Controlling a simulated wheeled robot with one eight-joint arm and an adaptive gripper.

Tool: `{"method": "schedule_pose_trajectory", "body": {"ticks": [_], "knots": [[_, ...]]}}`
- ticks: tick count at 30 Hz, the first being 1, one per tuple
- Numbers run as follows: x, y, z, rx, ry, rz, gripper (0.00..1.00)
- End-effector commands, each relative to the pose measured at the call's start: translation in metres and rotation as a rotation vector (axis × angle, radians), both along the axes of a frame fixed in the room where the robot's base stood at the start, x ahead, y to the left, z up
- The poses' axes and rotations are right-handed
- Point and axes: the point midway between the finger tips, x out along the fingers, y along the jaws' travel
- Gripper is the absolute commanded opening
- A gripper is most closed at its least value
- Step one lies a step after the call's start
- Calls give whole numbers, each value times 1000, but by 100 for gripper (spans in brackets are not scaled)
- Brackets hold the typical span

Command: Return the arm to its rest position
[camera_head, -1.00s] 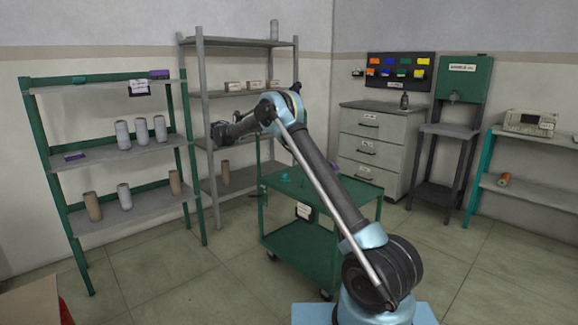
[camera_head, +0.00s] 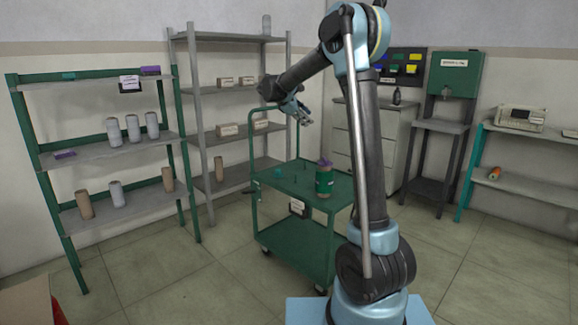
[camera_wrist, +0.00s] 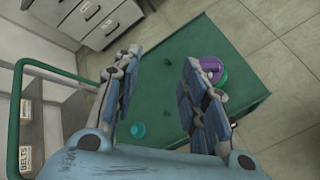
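My gripper (camera_head: 302,117) hangs above the back part of the green cart (camera_head: 262,178), pointing down and to the right in the head view. In the wrist view my gripper (camera_wrist: 157,88) has its two fingers apart with nothing between them, above the cart top (camera_wrist: 165,80). My arm (camera_head: 368,150) stands up from its base and bends at a raised elbow.
A small teal piece (camera_head: 278,172) and thin pegs are on the cart. A green-framed rack (camera_head: 100,150) with several bobbins stands at left. A grey shelf (camera_head: 205,131) with boxes is behind. Drawers (camera_head: 398,135) stand at the back right.

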Motion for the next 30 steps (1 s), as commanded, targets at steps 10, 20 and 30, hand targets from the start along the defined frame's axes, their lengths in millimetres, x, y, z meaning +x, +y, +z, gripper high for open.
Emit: {"method": "schedule_pose_trajectory", "body": {"ticks": [10,20,30], "knots": [[-110,-71,-8,246,-33,-199,40],[-219,-116,-35,469,-68,-405,40],[-332,-139,-80,688,-102,-633,40]]}}
